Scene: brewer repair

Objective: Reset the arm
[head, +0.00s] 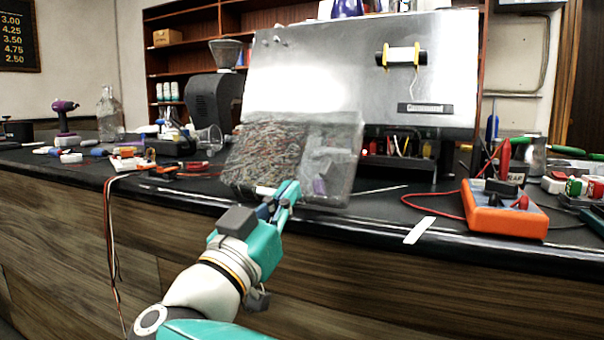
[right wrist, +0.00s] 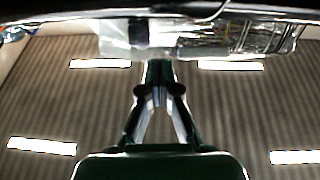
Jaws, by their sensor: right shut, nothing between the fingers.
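My right arm reaches up from the bottom of the head view. Its teal gripper (head: 285,196) is at the counter's front edge, just in front of a clear box (head: 335,160). The gripper is shut with nothing between its fingers. In the right wrist view the closed fingers (right wrist: 158,90) point toward a clear, shiny object (right wrist: 220,38) at the top. I cannot tell whether the fingertips touch the box. My left gripper is not in view.
The dark counter (head: 385,228) carries an orange multimeter (head: 505,212) with red leads on the right. A metal panel (head: 330,75) stands behind the box. A grinder (head: 212,100), a glass bottle (head: 108,112) and a purple drill (head: 65,115) are to the left. Cables hang over the front edge.

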